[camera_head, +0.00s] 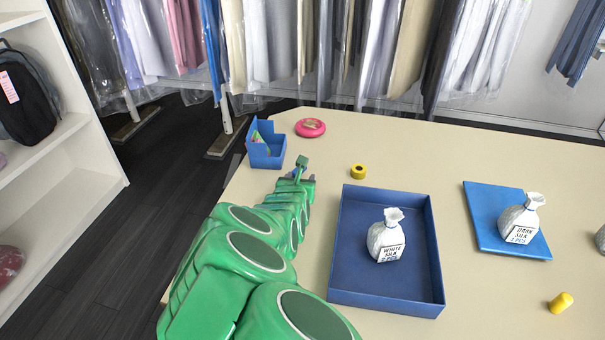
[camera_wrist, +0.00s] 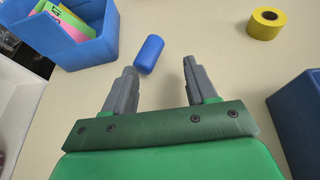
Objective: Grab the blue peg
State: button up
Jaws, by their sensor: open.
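The blue peg (camera_wrist: 149,54) is a short rounded cylinder lying on the beige table in the wrist view. It lies just beyond my gripper (camera_wrist: 160,66), whose two grey fingers are spread apart with nothing between them. The peg lies nearer the left fingertip, at a slight tilt, and looks apart from both fingers. In the head view my green arm reaches over the table, and my gripper (camera_head: 303,175) is near the small blue bin; the peg is not clearly visible there.
A blue open bin (camera_head: 265,155) with cards stands left of the peg. A yellow tape roll (camera_head: 358,172) is to the right. A blue tray (camera_head: 336,265) holds a white sack (camera_head: 386,240). A pink round object (camera_head: 310,127) lies behind. Another sack (camera_head: 519,215) is on a blue board (camera_head: 481,205).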

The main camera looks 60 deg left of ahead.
jog(key=shift+x, duration=2.45)
jog(key=shift+a+r, duration=0.15)
jog(key=shift+r, duration=0.05)
grip_shut()
